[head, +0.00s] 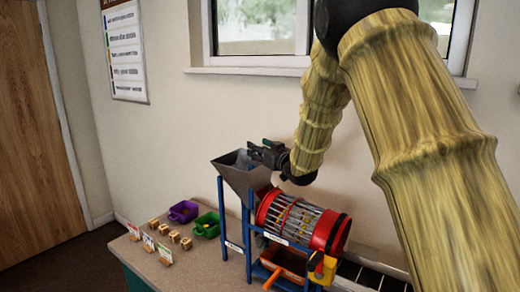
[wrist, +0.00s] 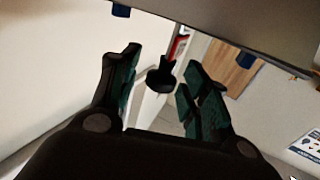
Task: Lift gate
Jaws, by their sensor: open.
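A grey funnel-shaped hopper (head: 238,174) stands on blue posts above a red-ended sorting drum (head: 298,222). My gripper (head: 258,152) is at the hopper's upper right side, above the drum's left end. In the wrist view my gripper is open, with dark green pads on both fingers. A small black knob (wrist: 160,77) shows between the fingers, apparently not clasped; whether it touches a pad I cannot tell. It may be the gate's handle. The hopper's grey edge (wrist: 235,22) crosses the top of the wrist view. The gate plate itself I cannot make out.
A purple bin (head: 183,211) and a green bin (head: 206,225) stand on the table (head: 190,268) left of the machine, beside several small wooden blocks and cards. An orange-handled tray (head: 283,268) sits under the drum. The wall and window are close behind.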

